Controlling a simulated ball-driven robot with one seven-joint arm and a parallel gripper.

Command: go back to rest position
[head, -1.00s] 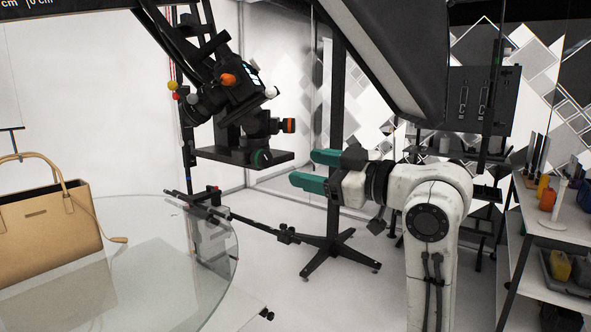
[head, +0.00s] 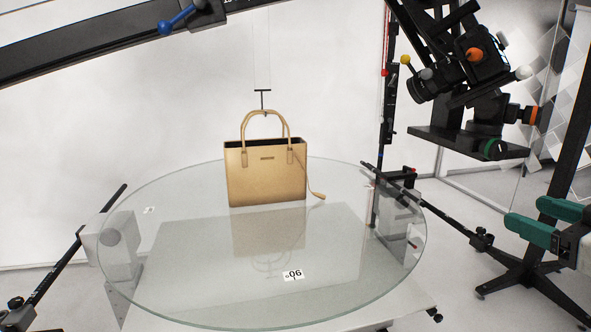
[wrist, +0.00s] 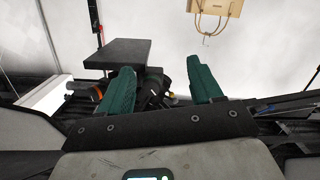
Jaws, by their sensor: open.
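My gripper (head: 523,212) has two green fingers and shows at the right edge of the head view. It is open and empty, out in the air to the right of the glass turntable (head: 190,305). In the wrist view my gripper (wrist: 160,66) shows its fingers spread, with nothing between them. A tan handbag (head: 265,183) stands upright on the turntable, well apart from the gripper. The handbag (wrist: 222,6) also shows at the top of the wrist view, handles pointing down and partly cut off. Most of my arm is outside the head view.
A camera on a black stand (head: 470,75) with a flat black plate (head: 468,143) is close to my gripper, up and left of it. A thin hanging rod (head: 263,99) meets the bag's handles. A black boom (head: 110,45) crosses the upper left. White floor is open at the lower right.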

